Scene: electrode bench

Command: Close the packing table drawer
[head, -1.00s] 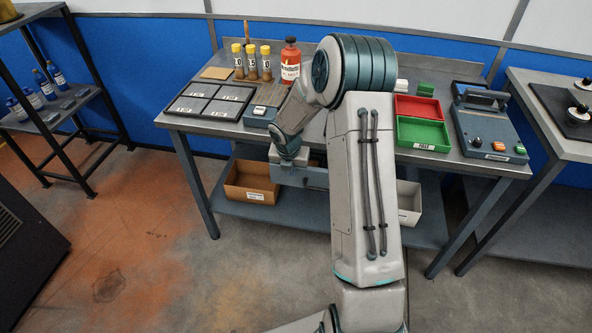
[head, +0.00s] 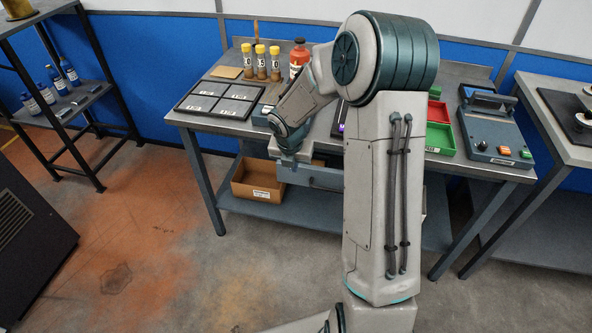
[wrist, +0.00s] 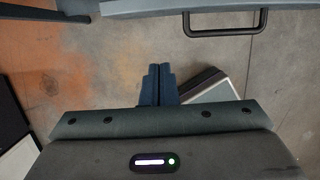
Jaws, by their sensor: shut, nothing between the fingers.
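The packing table's grey-blue drawer (head: 318,178) sits under the table top, left of my upper arm. It stands out past the table's front edge, so it is at least partly open; my arm hides its right part. In the wrist view the drawer front (wrist: 165,8) crosses the top of the picture, with its black bar handle (wrist: 225,32) at upper right. My gripper (wrist: 158,68) is shut and empty, its fingertips apart from the drawer front and left of the handle. In the head view my wrist is above the drawer's left end; the fingertips are hard to make out.
The packing table (head: 215,122) holds a dark tray (head: 220,99), yellow-capped bottles (head: 261,62), a red bottle (head: 299,58), a green bin (head: 439,138) and a blue-grey device (head: 495,130). A cardboard box (head: 257,182) is on the lower shelf. A black rack (head: 75,100) stands left. Floor in front is open.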

